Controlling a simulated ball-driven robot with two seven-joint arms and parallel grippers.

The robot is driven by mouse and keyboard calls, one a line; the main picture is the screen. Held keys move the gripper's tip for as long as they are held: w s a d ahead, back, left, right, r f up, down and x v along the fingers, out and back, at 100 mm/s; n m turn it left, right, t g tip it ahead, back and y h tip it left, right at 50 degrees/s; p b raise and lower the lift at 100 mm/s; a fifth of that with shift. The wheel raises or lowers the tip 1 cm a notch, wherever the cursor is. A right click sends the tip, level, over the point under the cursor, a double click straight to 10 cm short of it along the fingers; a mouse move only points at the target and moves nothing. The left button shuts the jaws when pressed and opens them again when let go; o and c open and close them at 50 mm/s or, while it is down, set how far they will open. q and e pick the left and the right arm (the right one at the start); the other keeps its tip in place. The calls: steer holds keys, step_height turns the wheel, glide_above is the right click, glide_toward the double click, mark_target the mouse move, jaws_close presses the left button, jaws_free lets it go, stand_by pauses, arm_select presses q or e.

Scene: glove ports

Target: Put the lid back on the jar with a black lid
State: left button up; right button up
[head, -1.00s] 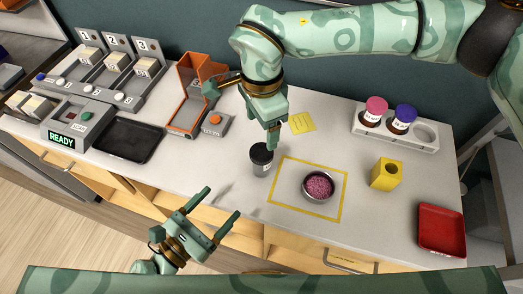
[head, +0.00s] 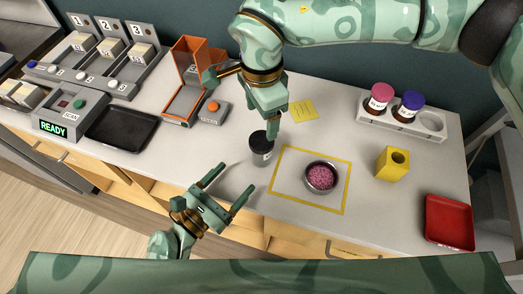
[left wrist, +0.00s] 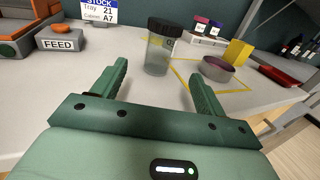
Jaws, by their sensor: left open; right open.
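The jar with a black lid (head: 261,152) stands upright on the table left of the yellow taped square. In the left wrist view the jar (left wrist: 158,58) has a clear body, and the black lid (left wrist: 164,27) sits on its top; whether it is fastened I cannot tell. My right gripper (head: 270,132) is open, pointing down close by the lid; its fingers overlap in the view, and I cannot tell if they touch it. My left gripper (head: 237,177) is open and empty, low in front of the jar. Its fingers (left wrist: 157,85) point at the jar, which stands beyond them.
A round dish of pink grains (head: 321,178) sits in the taped square. A yellow block (head: 393,163) with a hole, a red tray (head: 449,222) and a white rack (head: 430,124) with pink- and purple-lidded jars are to the right. An orange feeder (head: 190,85) and black tray (head: 121,130) are left.

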mark_target(255, 157)
arm_select(q)
steer(key=x, duration=1.1)
steer(key=shift+w+d, duration=0.1)
steer(key=shift+w, duration=0.05)
